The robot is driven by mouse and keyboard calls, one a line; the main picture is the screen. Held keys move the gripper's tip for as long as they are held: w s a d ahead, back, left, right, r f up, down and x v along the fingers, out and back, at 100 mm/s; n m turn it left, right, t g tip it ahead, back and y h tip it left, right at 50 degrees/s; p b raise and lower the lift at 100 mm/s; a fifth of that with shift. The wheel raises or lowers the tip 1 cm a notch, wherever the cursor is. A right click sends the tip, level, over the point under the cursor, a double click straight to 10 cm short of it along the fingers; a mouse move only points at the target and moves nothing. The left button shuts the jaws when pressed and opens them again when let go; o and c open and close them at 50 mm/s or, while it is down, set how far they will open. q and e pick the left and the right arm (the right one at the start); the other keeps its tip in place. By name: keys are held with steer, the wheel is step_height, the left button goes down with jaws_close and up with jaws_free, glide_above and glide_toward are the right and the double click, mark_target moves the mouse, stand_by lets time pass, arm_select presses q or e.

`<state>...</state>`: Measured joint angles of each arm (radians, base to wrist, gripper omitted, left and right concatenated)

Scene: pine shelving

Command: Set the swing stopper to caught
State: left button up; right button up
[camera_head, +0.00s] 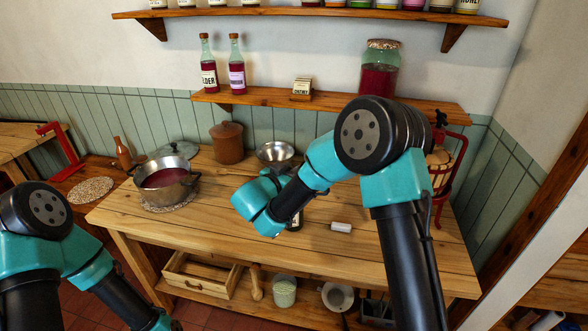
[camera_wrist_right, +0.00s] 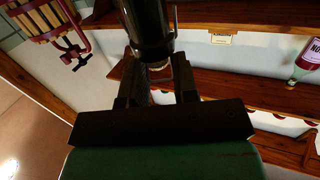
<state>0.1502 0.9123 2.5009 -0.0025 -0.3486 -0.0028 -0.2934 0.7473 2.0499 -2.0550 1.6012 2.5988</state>
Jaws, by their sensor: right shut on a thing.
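My right gripper (camera_wrist_right: 155,66) is shut on a dark bottle (camera_wrist_right: 148,28), with one finger on each side of it in the right wrist view. A small pale part shows between the fingers at the bottle's near end. In the head view the bottle (camera_head: 294,222) is on the bench, with its lower part and label showing below my right arm. My arm hides the bottle's top and most of the gripper there. I cannot make out the swing stopper or its position. My left arm is at the lower left, with its gripper out of frame.
A pot of red liquid (camera_head: 168,184), a brown crock (camera_head: 227,143) and a metal bowl (camera_head: 275,153) stand on the bench (camera_head: 235,238). A small white cylinder (camera_head: 341,227) lies to the bottle's right. A red press (camera_head: 449,170) is at the right end. A shelf (camera_head: 330,102) hangs behind.

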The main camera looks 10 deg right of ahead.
steer(key=shift+s+a+f+t+h, duration=0.2)
steer(key=shift+s+a+t+h, duration=0.15)
steer(key=shift+t+h, duration=0.4)
steer(key=shift+s+a+f+t+h, duration=0.15)
steer(key=shift+s+a+t+h, duration=0.15)
steer(key=shift+t+h, duration=0.45)
steer(key=o, duration=0.9)
steer(key=shift+a, duration=0.15)
